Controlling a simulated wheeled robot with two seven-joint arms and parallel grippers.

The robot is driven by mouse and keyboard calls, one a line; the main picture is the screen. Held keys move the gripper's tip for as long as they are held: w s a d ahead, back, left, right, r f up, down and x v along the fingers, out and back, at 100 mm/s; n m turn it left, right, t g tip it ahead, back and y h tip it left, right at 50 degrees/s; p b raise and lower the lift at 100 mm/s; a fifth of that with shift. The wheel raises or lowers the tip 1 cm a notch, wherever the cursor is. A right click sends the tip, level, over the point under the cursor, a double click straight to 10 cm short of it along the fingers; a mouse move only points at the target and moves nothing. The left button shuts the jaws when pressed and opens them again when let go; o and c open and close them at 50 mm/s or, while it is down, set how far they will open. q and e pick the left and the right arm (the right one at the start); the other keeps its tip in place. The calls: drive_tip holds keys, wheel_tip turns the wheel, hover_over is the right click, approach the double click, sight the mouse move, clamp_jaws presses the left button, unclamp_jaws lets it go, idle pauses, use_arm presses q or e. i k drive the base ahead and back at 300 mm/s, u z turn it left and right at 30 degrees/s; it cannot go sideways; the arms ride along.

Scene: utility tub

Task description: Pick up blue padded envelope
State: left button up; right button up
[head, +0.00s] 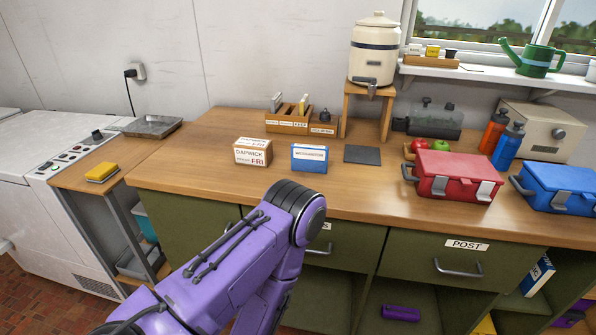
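No item is clearly readable as a blue padded envelope. A small blue packet with a white label (309,168) stands on the wooden counter (225,131), right of a white and brown carton marked FRI (252,152). Another blue and white flat item (537,276) leans tilted in the open shelf at the lower right; I cannot tell whether it is an envelope or a box. A purple arm of mine rises from the bottom left and bends in front of the counter's front edge. Neither of my grippers shows.
A red toolbox (456,165) and a blue toolbox (566,180) stand on the right of the counter. A drawer marked POST (460,264) is shut below. A cream dispenser (374,53) stands on a wooden stand behind. The counter's left part is clear.

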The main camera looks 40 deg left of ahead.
sight(304, 158)
drive_tip(key=z, duration=0.05)
drive_tip(key=k, duration=0.15)
drive_tip(key=u, duration=1.3)
